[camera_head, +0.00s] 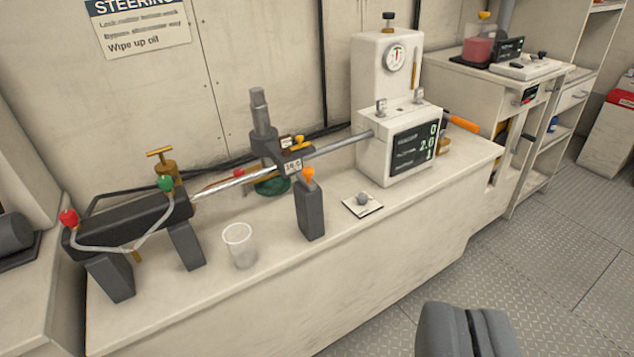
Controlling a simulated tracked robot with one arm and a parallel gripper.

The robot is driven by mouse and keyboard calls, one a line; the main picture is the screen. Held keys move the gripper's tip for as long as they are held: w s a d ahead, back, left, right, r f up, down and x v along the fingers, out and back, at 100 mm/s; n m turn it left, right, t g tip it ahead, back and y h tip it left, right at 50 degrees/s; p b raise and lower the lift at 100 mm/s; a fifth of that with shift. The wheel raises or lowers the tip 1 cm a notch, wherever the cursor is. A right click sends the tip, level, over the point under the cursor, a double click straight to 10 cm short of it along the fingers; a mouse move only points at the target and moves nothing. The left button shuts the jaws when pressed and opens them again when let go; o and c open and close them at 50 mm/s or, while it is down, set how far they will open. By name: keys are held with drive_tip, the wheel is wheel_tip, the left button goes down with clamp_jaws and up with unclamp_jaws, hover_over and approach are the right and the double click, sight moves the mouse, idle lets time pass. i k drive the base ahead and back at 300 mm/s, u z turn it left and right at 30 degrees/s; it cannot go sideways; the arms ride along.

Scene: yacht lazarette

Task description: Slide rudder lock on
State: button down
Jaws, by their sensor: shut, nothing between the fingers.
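A steering assembly stands on a long pale bench (420,205). A dark cylinder body (128,222) at the left sends a shiny rod (240,184) towards a dark block around a grey upright post (261,112). A small readout (292,167) sits on that block. A dark upright bracket (311,212) with an orange knob (308,173) stands in front of the rod's right end. I cannot tell which part is the rudder lock. My gripper (468,318) is shut and empty, in front of the bench at the bottom right, apart from everything.
A clear cup (238,245) and a small plate with a grey knob (362,203) stand near the bench's front edge. A white gauge unit with a screen (413,148) stands at the right. An orange handle (462,123) sticks out behind it. The metal floor (550,262) at the right is clear.

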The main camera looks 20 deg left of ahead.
sight(305, 175)
drive_tip(key=k, duration=0.45)
drive_tip(key=u, duration=0.25)
drive_tip(key=i, duration=1.35)
drive_tip(key=u, duration=0.1)
